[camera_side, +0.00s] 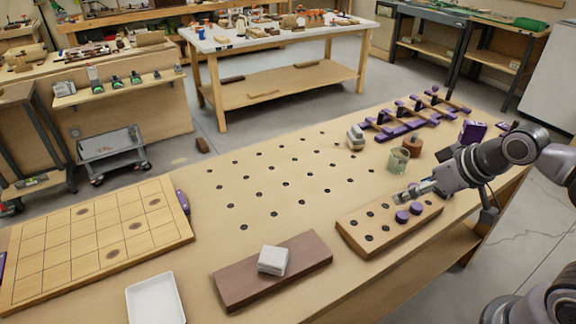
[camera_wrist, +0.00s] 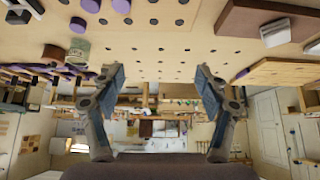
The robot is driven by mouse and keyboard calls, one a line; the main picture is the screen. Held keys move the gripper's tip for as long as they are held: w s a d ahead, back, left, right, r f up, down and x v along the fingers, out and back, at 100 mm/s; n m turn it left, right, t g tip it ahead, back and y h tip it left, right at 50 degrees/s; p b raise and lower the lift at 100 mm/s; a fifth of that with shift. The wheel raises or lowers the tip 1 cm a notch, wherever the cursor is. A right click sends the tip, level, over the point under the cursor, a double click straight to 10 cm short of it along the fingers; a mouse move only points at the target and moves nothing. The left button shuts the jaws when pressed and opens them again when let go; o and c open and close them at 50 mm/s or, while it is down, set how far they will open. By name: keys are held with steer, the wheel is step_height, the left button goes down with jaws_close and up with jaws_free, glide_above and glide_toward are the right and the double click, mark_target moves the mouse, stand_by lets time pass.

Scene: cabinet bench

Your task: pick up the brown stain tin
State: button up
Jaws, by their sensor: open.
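The brown stain tin (camera_side: 413,146) appears as a short brown cylinder on the bench's far right part, close behind a grey-green mug (camera_side: 398,160). In the wrist view the brown tin (camera_wrist: 53,54) is at upper left, partly beside the mug (camera_wrist: 78,51). My gripper (camera_side: 402,194) is above the holed wooden block, nearer the camera than the mug and tin, and apart from both. In the wrist view my gripper (camera_wrist: 160,82) has its two fingers spread wide with nothing between them.
The holed block (camera_side: 360,238) carries two purple discs (camera_side: 409,212). Purple clamps (camera_side: 405,127) and a purple box (camera_side: 472,131) stand beyond the tin; a grey-white stack (camera_side: 355,138) is left of it. A brown board (camera_side: 235,289) bears a pale block (camera_side: 273,260). The dog-holed bench middle is clear.

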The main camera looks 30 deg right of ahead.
stand_by(0.4)
steer(key=o, duration=0.4)
steer(key=w+d+r+m+g+h, duration=0.15)
steer(key=w+d+r+m, duration=0.25)
steer(key=w+d, duration=0.4)
steer(key=m+g+h, duration=0.3)
steer(key=m+g, duration=0.2)
steer(key=m, duration=0.6)
glide_above(413, 143)
steer(key=a, duration=0.2)
step_height(413, 143, down, 12)
steer(key=shift+t, duration=0.25)
steer(key=shift+x, duration=4.9)
